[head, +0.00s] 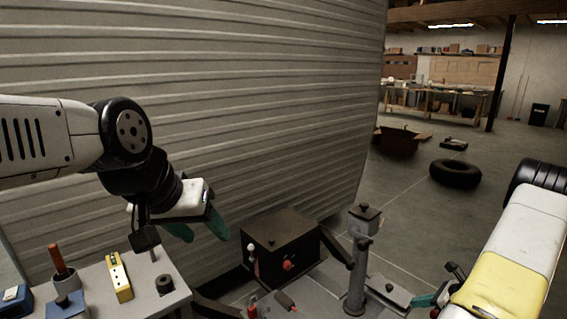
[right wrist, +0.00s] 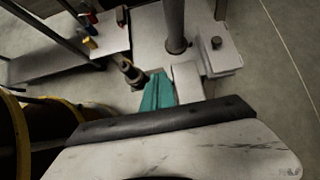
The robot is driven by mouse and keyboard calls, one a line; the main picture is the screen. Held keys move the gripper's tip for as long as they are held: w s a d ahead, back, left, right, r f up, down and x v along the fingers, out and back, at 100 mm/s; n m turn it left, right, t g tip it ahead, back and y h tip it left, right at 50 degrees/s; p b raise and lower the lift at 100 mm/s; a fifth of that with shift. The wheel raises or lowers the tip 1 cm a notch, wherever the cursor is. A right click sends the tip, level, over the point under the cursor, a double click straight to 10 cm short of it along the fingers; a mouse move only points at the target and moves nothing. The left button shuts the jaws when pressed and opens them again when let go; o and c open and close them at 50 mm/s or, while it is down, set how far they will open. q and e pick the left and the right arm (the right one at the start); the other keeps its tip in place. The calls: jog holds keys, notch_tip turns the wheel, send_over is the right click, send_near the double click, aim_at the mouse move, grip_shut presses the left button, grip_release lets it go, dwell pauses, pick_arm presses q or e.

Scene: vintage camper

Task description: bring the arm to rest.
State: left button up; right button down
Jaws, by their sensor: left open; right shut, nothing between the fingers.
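My left arm comes in from the left in the head view, and its left gripper (head: 206,236) points down with its two teal fingers apart. It is empty and hangs in front of the ribbed camper wall, above and right of the small grey table. My right arm, white and yellow, comes in at the lower right. Its right gripper (head: 425,301) shows as a teal tip low in the head view. In the right wrist view the right gripper (right wrist: 158,92) has its teal fingers together with nothing between them, close to a pale surface with a post.
The ribbed wall (head: 230,90) fills the back. A grey table (head: 185,290) holds a yellow level (head: 119,276) and a screwdriver (head: 62,265). A black box (head: 280,238) and a grey post (head: 357,278) stand between the arms. Floor is open behind, near a tire (head: 455,173).

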jog(key=a+r+n+g, duration=0.1)
jog(key=a+r+n, duration=0.7)
jog(key=r, duration=0.6)
jog(key=a+r+n+g, duration=0.1)
jog(key=a+r+n, duration=0.5)
jog(key=a+r, duration=0.6)
jog(key=s+a+r+n+t+h, duration=0.1)
jog(key=s+a+r+n, duration=0.3)
jog(key=s+r+n, duration=0.3)
jog(key=s+a+r+n+h, duration=0.2)
jog(key=s+a+r+n, duration=0.3)
jog(key=s, duration=0.7)
notch_tip(320, 180, up, 4)
jog(key=shift+s+f+n+t, duration=0.1)
jog(key=shift+s+n+t, duration=0.25)
jog(key=shift+n, duration=0.85)
jog(key=shift+w, duration=0.1)
